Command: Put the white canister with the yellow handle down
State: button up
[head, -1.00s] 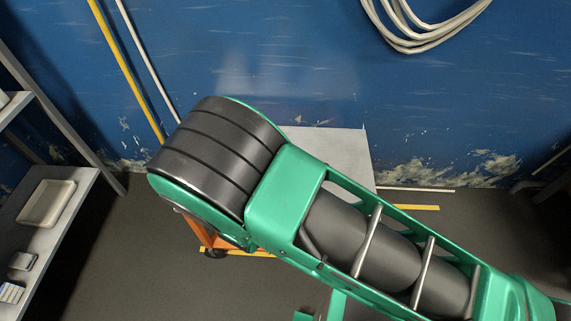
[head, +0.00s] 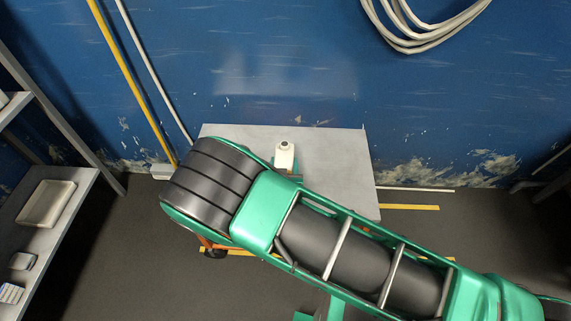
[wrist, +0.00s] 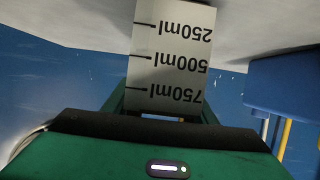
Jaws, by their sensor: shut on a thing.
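The white canister (head: 285,156) shows at the grey table in the head view, upright, with a small dark spot on its top. In the wrist view the canister (wrist: 172,50) carries upside-down marks of 250, 500 and 750 ml. My gripper (wrist: 163,114) is shut on it, with green fingers on both sides. In the head view my arm hides most of the gripper and the canister's lower part. I cannot make out the yellow handle. I cannot tell whether the canister's base touches the table.
The grey table (head: 340,160) stands against the blue wall, and its visible top around the canister is clear. A shelf (head: 75,190) with a tray (head: 47,203) is at the left. Coiled cable (head: 415,35) hangs on the wall. A yellow pole (head: 130,80) is behind my arm.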

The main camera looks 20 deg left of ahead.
jog(key=shift+f, duration=0.1)
jog(key=o, duration=1.2)
jog(key=v, duration=1.2)
jog(key=shift+s, duration=0.1)
